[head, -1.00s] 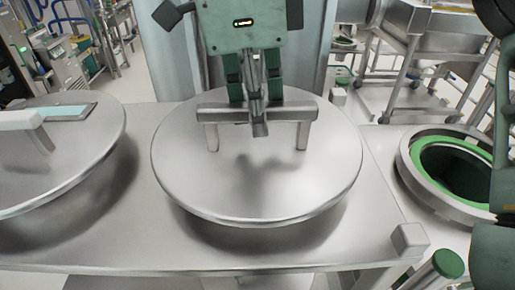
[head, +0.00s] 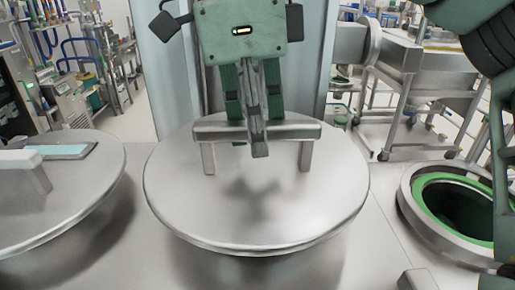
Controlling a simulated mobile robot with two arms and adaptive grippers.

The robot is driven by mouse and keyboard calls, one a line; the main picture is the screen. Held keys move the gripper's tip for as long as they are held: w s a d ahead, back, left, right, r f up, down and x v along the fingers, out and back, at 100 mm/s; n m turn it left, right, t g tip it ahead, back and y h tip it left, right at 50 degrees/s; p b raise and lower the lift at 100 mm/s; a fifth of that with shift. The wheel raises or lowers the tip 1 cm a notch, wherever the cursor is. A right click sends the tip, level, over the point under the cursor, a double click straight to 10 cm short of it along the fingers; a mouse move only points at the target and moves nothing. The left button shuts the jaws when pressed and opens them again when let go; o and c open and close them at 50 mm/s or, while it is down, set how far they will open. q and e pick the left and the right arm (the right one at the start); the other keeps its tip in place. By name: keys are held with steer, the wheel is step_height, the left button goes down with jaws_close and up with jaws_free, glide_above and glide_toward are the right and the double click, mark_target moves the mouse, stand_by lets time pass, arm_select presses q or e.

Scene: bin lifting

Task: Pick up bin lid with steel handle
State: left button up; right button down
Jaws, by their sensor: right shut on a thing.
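The round bin lid with a steel handle (head: 257,205) is in the middle of the head view. Its handle (head: 212,131) is a flat steel bar on two posts. My right gripper (head: 257,143) comes down from above and is shut on the middle of this bar. The lid is level and appears held above the steel table, with a dark shadow below it. The fingers hide the middle of the handle. My left gripper is not in view.
An open bin with a green inner rim (head: 425,190) is at the right, partly behind my arm. A steel block (head: 417,280) sits at the bottom right. A steel cart (head: 425,60) stands behind.

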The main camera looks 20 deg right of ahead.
mark_target(275, 126)
steer(key=shift+s+d+r, duration=0.4)
steer(key=shift+s+r, duration=0.05)
steer(key=shift+r, duration=0.2)
steer(key=shift+s+d+r, duration=0.35)
steer(key=shift+s+r, duration=0.05)
steer(key=shift+r, duration=0.2)
steer(key=s+d+r+p, duration=0.2)
steer(key=s+d+r, duration=0.3)
steer(key=s+d, duration=0.1)
steer(key=shift+s+d+r, duration=0.25)
steer(key=shift+s, duration=0.25)
steer(key=shift+r+p, duration=0.15)
steer(key=shift+p, duration=0.3)
step_height(275, 126, up, 8)
steer(key=p, duration=0.9)
steer(key=shift+r, duration=0.15)
